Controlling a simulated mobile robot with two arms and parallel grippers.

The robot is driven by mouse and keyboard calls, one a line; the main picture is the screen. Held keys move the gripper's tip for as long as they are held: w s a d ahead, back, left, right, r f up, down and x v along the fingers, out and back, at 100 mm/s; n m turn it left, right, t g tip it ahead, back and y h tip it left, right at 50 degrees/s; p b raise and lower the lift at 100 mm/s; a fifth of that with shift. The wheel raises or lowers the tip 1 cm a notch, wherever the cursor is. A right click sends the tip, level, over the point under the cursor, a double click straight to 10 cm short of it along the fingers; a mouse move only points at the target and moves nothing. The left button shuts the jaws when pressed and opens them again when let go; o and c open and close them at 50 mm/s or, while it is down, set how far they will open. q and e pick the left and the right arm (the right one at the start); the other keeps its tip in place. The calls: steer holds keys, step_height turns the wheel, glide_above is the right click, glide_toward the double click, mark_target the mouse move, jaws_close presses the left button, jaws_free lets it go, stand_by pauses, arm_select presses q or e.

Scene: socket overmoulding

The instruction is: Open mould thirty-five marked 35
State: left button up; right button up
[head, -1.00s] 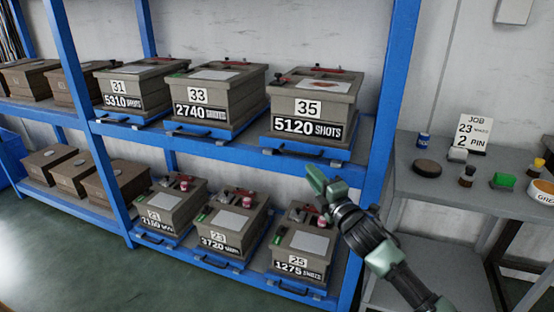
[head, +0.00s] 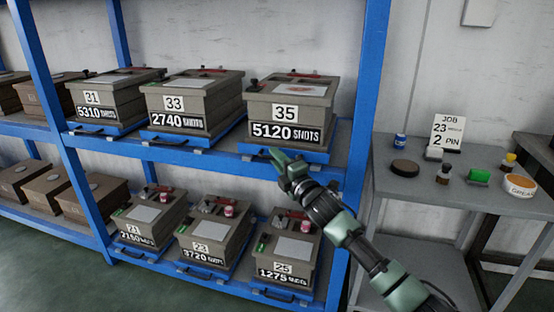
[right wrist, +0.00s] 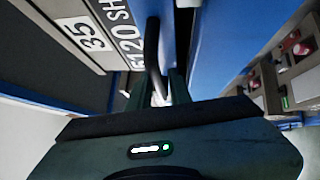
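Mould 35 (head: 290,97) is a grey-brown box on the upper shelf, labelled 35 and 5120 shots. It looks closed, with a paper card and red clamps on its lid. It sits on a blue tray (head: 300,149) with a black handle at the front. My right gripper (head: 283,160) is at that handle, just below the tray's front edge. In the right wrist view the black handle (right wrist: 152,55) runs down to the fingers (right wrist: 160,92), which stand apart with a gap between them. Whether they touch the handle is unclear. My left gripper is out of view.
Moulds 33 (head: 190,104) and 31 (head: 108,97) stand left of it. Moulds 21, 23 and 25 (head: 285,250) are on the lower shelf. A blue rack post (head: 365,110) stands close on the right. A grey side table (head: 400,187) holds a job card and small items.

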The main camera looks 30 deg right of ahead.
jaws_close()
stand_by(1.3)
